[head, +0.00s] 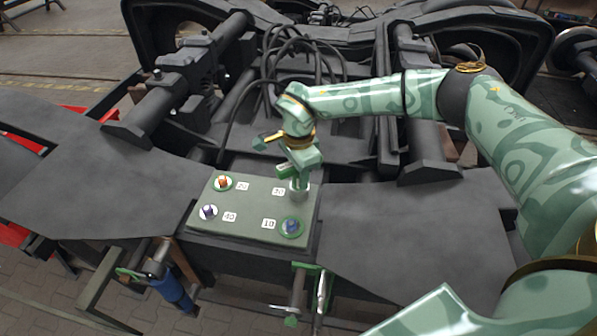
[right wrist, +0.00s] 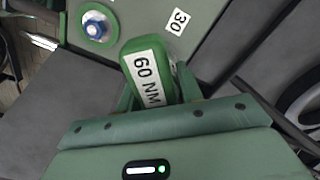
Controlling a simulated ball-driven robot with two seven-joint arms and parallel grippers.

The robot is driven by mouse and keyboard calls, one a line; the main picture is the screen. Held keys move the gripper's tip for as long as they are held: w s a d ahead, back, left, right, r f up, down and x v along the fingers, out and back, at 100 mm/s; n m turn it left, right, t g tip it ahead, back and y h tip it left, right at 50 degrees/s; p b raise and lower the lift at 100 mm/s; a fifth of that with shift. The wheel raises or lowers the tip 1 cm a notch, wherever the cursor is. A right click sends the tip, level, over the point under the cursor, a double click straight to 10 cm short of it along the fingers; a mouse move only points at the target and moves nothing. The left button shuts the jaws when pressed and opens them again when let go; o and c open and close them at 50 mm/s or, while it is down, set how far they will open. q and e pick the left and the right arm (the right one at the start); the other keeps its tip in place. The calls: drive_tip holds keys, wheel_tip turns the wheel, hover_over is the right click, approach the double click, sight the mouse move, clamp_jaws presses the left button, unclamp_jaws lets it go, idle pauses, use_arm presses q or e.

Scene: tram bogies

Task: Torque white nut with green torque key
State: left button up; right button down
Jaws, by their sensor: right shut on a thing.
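My right gripper (head: 301,160) is shut on the green torque key (head: 299,178) above the back right spot of the grey-green nut plate (head: 253,205). In the right wrist view the key (right wrist: 150,82) stands between the fingers, with a "60 NM" label facing the camera. The key's lower end is at a pale round base (head: 300,192); whether it sits on a nut is hidden. I cannot make out the white nut, and the key covers that spot. My left gripper is not in view.
The plate also bears an orange nut (head: 223,181), a purple nut (head: 208,211) and a blue nut (head: 292,226), each on a round base. A blue tool (head: 173,290) hangs at the front left. Dark flat bogie panels (head: 410,235) flank the plate; black hoses (head: 290,50) rise behind.

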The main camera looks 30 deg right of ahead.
drive_tip(key=shift+m, duration=1)
drive_tip(key=shift+w+r+m+p, duration=0.1)
drive_tip(key=shift+m+p, duration=0.35)
drive_tip(key=shift+m, duration=0.25)
wheel_tip(320, 180, up, 6)
drive_tip(key=p, duration=0.5)
